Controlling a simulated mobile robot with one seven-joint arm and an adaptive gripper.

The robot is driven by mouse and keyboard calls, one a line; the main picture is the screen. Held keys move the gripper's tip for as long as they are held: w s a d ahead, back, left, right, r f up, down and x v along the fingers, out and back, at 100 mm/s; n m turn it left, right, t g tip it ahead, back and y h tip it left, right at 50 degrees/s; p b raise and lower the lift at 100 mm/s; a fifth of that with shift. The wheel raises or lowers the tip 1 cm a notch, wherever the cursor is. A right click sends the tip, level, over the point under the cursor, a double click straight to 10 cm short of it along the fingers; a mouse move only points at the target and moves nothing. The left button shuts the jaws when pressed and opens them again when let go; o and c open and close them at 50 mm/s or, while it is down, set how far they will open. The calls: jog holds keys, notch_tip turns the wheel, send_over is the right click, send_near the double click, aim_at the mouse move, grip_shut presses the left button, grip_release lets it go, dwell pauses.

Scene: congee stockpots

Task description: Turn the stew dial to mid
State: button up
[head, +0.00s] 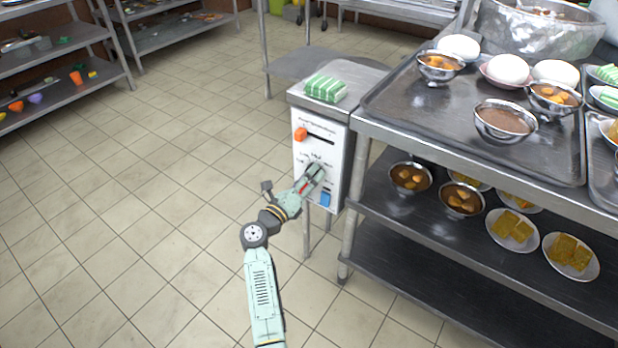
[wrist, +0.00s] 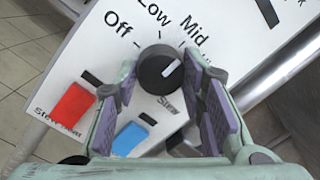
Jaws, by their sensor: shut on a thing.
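The stew dial (wrist: 158,72) is a round black knob on a white panel. Its white pointer line slants up and to the right, roughly toward the Mid label (wrist: 194,35). Off and Low are readable to the left of Mid; a further label is mostly covered by my right finger. My gripper (wrist: 160,82) has its two purple-padded fingers on either side of the dial and is shut on it. In the head view my gripper (head: 315,174) reaches the front of the white control box (head: 304,150) and hides the dial.
A red switch (wrist: 72,107) and a blue switch (wrist: 131,136) sit below the dial. A green-striped stack (head: 325,88) lies on top. A metal table (head: 372,128) with bowls stands right; floor to the left is clear.

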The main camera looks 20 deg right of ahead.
jog(key=o, duration=1.1)
jog(key=shift+o, duration=0.2)
jog(key=v, duration=1.2)
